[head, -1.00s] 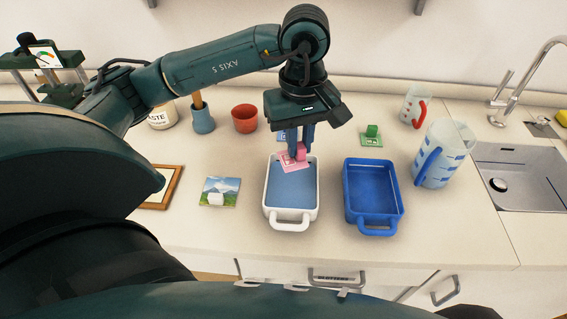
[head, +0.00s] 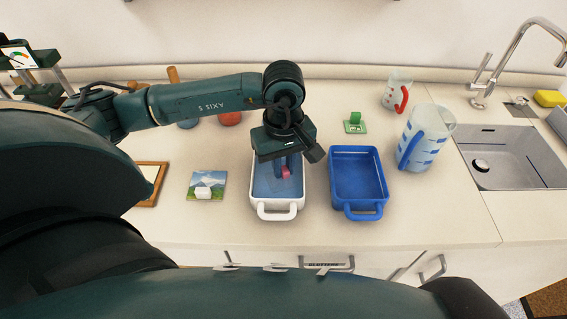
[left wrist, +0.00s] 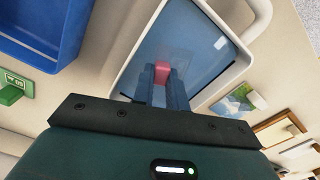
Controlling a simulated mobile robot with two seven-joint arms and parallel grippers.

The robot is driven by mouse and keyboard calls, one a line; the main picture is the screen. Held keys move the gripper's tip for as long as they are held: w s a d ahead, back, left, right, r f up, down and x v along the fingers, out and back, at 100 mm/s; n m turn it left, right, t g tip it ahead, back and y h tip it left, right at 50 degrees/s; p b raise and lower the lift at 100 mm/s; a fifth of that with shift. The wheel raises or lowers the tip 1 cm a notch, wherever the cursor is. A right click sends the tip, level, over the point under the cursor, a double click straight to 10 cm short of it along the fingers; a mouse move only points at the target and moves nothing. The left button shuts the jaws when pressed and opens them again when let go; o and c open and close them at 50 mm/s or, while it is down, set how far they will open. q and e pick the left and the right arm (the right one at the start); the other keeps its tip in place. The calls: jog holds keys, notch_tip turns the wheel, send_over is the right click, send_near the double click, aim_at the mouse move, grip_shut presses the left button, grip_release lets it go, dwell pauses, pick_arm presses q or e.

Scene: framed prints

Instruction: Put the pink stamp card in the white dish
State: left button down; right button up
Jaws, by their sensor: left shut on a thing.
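The white dish (head: 277,213) stands on the counter, with a blue-grey inside. It also shows in the left wrist view (left wrist: 134,62). My left gripper (head: 283,176) points down inside the dish's outline, shut on the pink stamp card (head: 287,171). In the left wrist view the pink knob (left wrist: 162,70) sits at the fingertips (left wrist: 160,80). The card's flat part is mostly hidden by the fingers, and I cannot tell whether it touches the dish floor. My right gripper is not in view.
A blue dish (head: 358,207) stands just right of the white one. A green stamp card (head: 355,126) lies behind it, with a measuring jug (head: 428,135) to the right. A landscape card (head: 207,183) and a wooden frame (head: 153,172) lie to the left.

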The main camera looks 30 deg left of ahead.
aim_at(283, 168)
pick_arm(q)
jog(key=c, duration=1.4)
grip_release()
jog(key=shift+f, duration=0.1)
jog(key=shift+r+p, duration=0.25)
jog(key=shift+p, duration=0.05)
notch_tip(283, 168, up, 12)
jog(key=b, duration=0.1)
jog(key=shift+f, duration=0.1)
